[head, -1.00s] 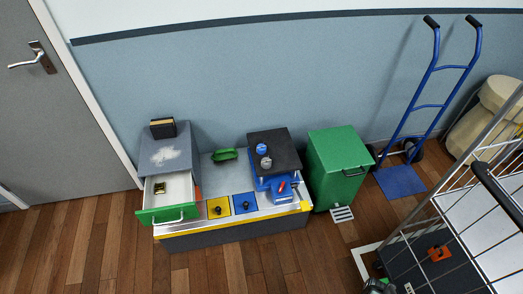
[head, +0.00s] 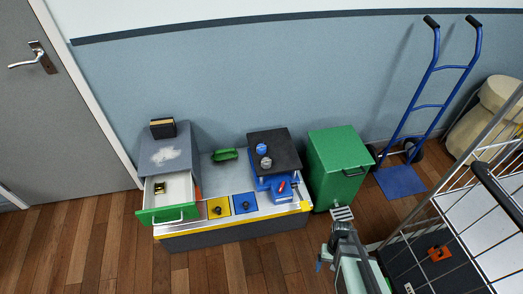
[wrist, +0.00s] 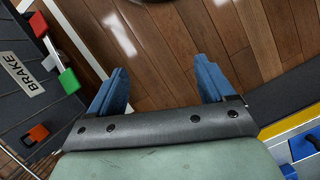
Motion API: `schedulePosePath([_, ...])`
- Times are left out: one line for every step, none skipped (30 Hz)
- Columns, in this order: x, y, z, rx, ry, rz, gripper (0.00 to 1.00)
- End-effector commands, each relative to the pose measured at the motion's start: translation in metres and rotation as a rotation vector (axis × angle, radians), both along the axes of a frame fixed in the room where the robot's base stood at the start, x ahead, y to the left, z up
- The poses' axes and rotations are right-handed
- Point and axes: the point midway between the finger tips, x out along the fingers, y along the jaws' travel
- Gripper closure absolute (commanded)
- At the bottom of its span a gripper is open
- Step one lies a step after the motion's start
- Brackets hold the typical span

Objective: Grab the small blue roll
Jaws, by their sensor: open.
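The small blue roll (head: 262,148) sits on top of a black board (head: 285,147) at the right end of the low bench. A similar grey roll (head: 266,162) stands just in front of it. My gripper (head: 325,258) is in front of the bench's right end, over the floor, well apart from the roll. In the wrist view my gripper (wrist: 158,88) has its two blue fingers spread wide with nothing between them. The blue roll is not in the wrist view.
Blue boxes (head: 284,190) with a red item lie below the board. A green bin (head: 338,170) stands right of the bench, and a wire cart (head: 440,205) farther right. An open drawer (head: 167,205) juts out at left. The floor in front is clear.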

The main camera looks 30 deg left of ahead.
Motion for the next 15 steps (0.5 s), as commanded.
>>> schedulePosePath([0.024, 0.024, -0.001, 0.011, -0.026, 0.032, 0.18])
schedulePosePath([0.034, 0.036, 0.001, 0.018, -0.040, 0.047, 0.18])
schedulePosePath([0.047, 0.053, 0.003, 0.026, -0.057, 0.068, 0.18])
schedulePosePath([0.058, 0.067, 0.006, 0.033, -0.071, 0.084, 0.18])
schedulePosePath([0.068, 0.080, 0.008, 0.040, -0.084, 0.099, 0.18])
schedulePosePath([0.081, 0.099, 0.011, 0.050, -0.101, 0.119, 0.18])
schedulePosePath([0.091, 0.113, 0.014, 0.057, -0.114, 0.135, 0.18])
schedulePosePath([0.101, 0.128, 0.017, 0.065, -0.127, 0.149, 0.18])
schedulePosePath([0.113, 0.148, 0.022, 0.075, -0.142, 0.168, 0.18])
schedulePosePath([0.123, 0.164, 0.025, 0.082, -0.154, 0.182, 0.18])
schedulePosePath([0.132, 0.180, 0.029, 0.090, -0.166, 0.196, 0.18])
schedulePosePath([0.144, 0.201, 0.035, 0.100, -0.181, 0.214, 0.18])
schedulePosePath([0.152, 0.218, 0.040, 0.108, -0.192, 0.227, 0.18])
schedulePosePath([0.161, 0.234, 0.045, 0.115, -0.204, 0.236, 0.18])
schedulePosePath([0.173, 0.257, 0.052, 0.124, -0.219, 0.243, 0.18])
